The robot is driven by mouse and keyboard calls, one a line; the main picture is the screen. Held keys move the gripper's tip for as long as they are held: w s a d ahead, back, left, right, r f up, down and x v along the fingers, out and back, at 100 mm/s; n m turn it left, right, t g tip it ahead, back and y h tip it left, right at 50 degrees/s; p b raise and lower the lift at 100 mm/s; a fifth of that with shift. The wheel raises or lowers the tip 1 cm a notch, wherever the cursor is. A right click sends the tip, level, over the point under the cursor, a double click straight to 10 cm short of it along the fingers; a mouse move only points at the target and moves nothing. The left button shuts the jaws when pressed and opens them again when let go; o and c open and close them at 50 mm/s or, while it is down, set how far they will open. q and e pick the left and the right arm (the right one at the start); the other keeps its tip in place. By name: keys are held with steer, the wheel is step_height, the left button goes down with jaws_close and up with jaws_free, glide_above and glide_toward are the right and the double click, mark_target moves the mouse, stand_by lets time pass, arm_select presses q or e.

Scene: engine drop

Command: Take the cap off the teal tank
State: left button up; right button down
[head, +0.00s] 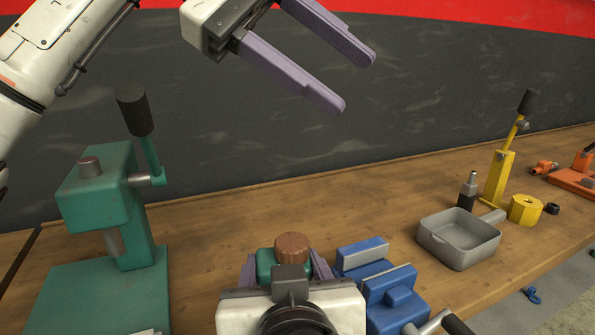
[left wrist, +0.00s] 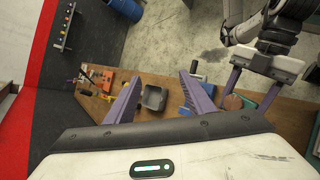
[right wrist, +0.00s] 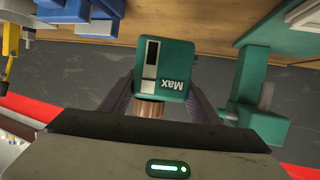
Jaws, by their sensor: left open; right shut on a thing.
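The teal tank (right wrist: 177,68) has a white "Max" label and a level window in the right wrist view. Its brown ribbed cap (head: 292,246) is on its top, facing up in the head view; the cap also shows in the right wrist view (right wrist: 149,108). My right gripper (head: 287,268) is shut on the tank, one purple finger on each side; its body hides most of the tank in the head view. My left gripper (head: 356,82) is open and empty, high above and right of the cap, apart from it.
A green press (head: 115,215) stands left on the wooden bench (head: 205,245). A blue vise (head: 388,288) is just right of the tank. Further right are a grey pan (head: 458,238), a yellow lever tool (head: 497,180) and a yellow nut (head: 524,209). The dark wall lies behind.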

mark_target(299, 240)
arm_select(q)
steer(key=a+f+m+y, duration=0.1)
steer(key=f+y, duration=0.2)
steer(key=s+a+f+t+y, duration=0.1)
steer(key=f+y, duration=0.2)
steer(key=f, duration=0.1)
steer(key=s+a+f+m+t+y, duration=0.1)
steer(key=f+y, duration=0.2)
steer(key=y, duration=0.1)
steer(key=shift+s+f+m, duration=0.1)
steer(key=shift+f+m, duration=0.2)
steer(key=shift+f, duration=0.05)
steer(key=shift+a+f, duration=0.25)
steer(key=shift+a, duration=0.05)
steer(key=shift+a+f+y, duration=0.1)
steer(key=shift+f+y, duration=0.2)
step_height(299, 240, down, 7)
steer(key=shift+f, duration=0.2)
